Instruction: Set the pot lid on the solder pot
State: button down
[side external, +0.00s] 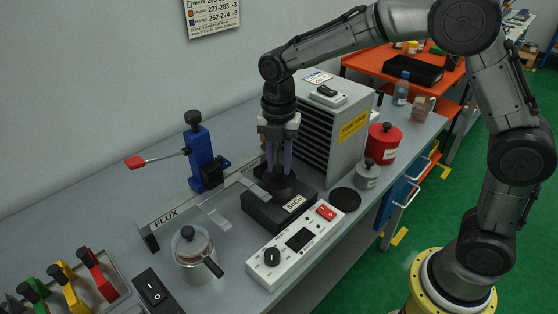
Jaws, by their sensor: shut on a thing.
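The solder pot (265,209) is a dark block with a pale "SnCu" label, standing on the bench in the middle of the side external view. My gripper (277,172) points straight down over it, its purple-tinted fingers shut on the pot lid (284,186). The lid is dark and round and sits at the pot's top, roughly level. Its grasped part is hidden between the fingers. I cannot tell whether the lid touches the pot or is slightly above it.
A white control box (296,248) lies in front of the pot, and a flat black disc (345,200) lies to its right. The fume hood (332,125) stands close behind. A blue clamp (202,155), FLUX rail (165,222) and lidded metal jar (196,255) are left.

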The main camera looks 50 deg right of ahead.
jog(key=shift+f, duration=0.2)
grip_release()
dwell(0.6)
jog(key=shift+r, duration=3.5)
